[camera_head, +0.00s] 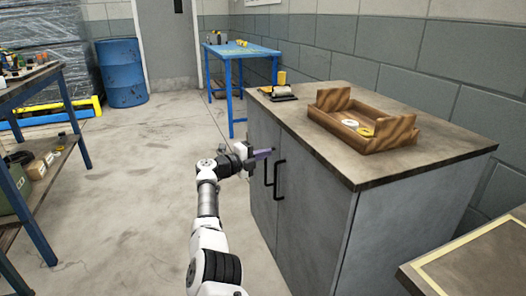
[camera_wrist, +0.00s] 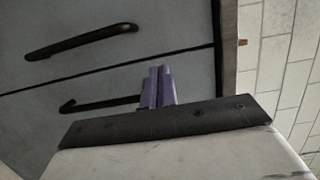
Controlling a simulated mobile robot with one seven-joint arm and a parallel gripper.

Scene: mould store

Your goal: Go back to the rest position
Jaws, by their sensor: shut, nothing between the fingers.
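My gripper (camera_head: 263,153) is at the front of the grey cabinet (camera_head: 300,215), close to its two black door handles. In the wrist view its purple fingers (camera_wrist: 158,86) are shut together with nothing between them. One handle (camera_wrist: 80,42) lies apart from the fingers, to their upper left. The other handle (camera_wrist: 98,103) runs behind or right beside the fingers; I cannot tell whether they touch it. Both cabinet doors look closed. My arm reaches forward from the bottom middle of the head view.
A wooden tray (camera_head: 325,120) and a dark object with a yellow one (camera_head: 281,78) are on the cabinet top. A blue table (camera_head: 240,52) and a blue drum (camera_head: 123,75) stand behind. A workbench (camera_head: 64,108) is at left. The floor (camera_head: 130,180) between is clear.

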